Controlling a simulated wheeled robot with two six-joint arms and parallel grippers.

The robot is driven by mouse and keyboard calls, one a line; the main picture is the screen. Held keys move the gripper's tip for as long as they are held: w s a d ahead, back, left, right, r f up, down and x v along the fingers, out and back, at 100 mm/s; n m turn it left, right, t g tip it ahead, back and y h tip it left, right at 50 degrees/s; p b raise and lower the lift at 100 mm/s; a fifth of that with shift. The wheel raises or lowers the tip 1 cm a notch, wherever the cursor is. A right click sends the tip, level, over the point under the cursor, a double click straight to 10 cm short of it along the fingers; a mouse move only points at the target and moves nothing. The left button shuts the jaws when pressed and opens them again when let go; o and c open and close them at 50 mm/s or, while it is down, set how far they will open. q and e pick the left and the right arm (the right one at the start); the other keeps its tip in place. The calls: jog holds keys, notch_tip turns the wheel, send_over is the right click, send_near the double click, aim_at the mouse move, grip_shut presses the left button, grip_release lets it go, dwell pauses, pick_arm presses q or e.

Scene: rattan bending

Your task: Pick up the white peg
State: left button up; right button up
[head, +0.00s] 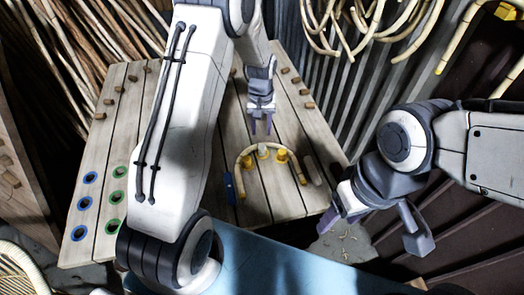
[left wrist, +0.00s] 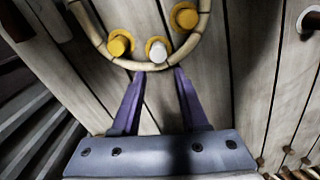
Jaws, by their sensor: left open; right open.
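The white peg (head: 263,150) stands on the wooden board between two yellow pegs, (head: 281,156) being the right one, inside a bent rattan strip (head: 301,174). In the left wrist view the white peg (left wrist: 157,50) is just beyond my fingertips, roughly centred between them. The rattan strip (left wrist: 92,30) runs between the peg and the fingertips. My left gripper (head: 261,128) is open and empty, pointing toward the peg; it also shows in the left wrist view (left wrist: 158,74). My right gripper (head: 375,228) is open and empty, off the board's right edge.
The plank board (head: 140,110) has blue and green ringed holes (head: 113,198) at left and several brown pegs along its sides. Rattan coils (head: 345,25) hang on the back wall.

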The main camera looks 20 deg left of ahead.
aim_at(262, 147)
pick_arm(q)
notch_tip(262, 147, down, 3)
jog(key=shift+r, duration=0.1)
jog(key=f, duration=0.1)
jog(key=f+p, duration=0.1)
jog(key=f, duration=0.2)
jog(key=shift+s+d+f+p, duration=0.1)
jog(key=shift+s+d+p, duration=0.15)
jog(key=shift+p, duration=0.15)
jog(key=shift+f, duration=0.45)
grip_shut()
